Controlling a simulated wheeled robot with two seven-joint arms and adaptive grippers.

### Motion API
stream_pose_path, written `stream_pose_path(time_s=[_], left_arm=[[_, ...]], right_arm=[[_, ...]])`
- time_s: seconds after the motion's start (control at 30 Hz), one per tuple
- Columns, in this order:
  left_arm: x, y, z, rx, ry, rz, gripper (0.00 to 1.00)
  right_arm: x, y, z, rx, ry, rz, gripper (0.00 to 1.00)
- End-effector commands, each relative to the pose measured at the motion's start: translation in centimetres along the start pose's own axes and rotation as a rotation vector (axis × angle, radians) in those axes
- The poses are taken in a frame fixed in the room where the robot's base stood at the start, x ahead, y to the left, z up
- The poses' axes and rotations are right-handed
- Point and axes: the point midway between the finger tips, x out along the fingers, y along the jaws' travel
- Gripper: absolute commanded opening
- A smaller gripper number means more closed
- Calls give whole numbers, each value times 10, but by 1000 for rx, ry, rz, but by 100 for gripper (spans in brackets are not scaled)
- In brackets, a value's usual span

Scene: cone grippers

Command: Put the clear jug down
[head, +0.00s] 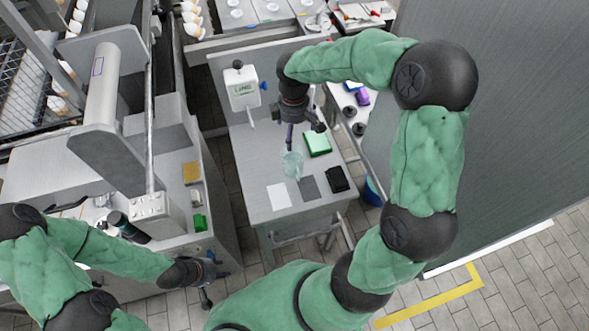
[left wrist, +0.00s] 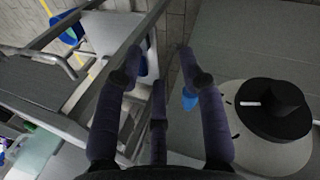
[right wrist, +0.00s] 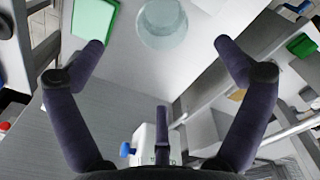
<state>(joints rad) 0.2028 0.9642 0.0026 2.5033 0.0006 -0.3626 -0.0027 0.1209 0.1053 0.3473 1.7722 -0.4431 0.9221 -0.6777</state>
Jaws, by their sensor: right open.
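The clear jug (head: 292,164) stands upright on the grey table (head: 250,165). It also shows in the right wrist view (right wrist: 162,24), beyond the fingertips. My right gripper (head: 304,138) is open and empty, above and just behind the jug in the head view. In the right wrist view its fingers (right wrist: 160,44) are spread wide, with nothing between them. My left gripper (head: 212,275) is low at the left, away from the jug. In the left wrist view its fingers (left wrist: 161,54) are apart and hold nothing.
On the same table are a white dispenser (head: 242,88), a green tray (head: 317,143), a white sheet (head: 278,196), a grey pad (head: 309,187) and a black pad (head: 338,179). A machine bench (head: 175,170) stands left. A blue bin (head: 373,191) stands right of the table.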

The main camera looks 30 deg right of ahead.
Motion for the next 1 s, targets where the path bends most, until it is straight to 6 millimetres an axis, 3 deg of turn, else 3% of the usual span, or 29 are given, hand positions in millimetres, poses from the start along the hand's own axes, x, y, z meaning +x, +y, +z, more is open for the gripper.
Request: stream_pose_path(time_s=[0.2,0.5,0.77,1.0], left_arm=[[9,-3,-1,0,1,0,40],[18,-6,-1,0,1,0,40],[21,-8,-1,0,1,0,40],[33,-12,-2,0,1,0,40]], right_arm=[[5,-1,0,-117,0,-2,100],[47,-1,0,-117,-1,-3,100],[60,-1,0,-116,0,-2,100],[91,-3,0,-115,-1,-4,100]])
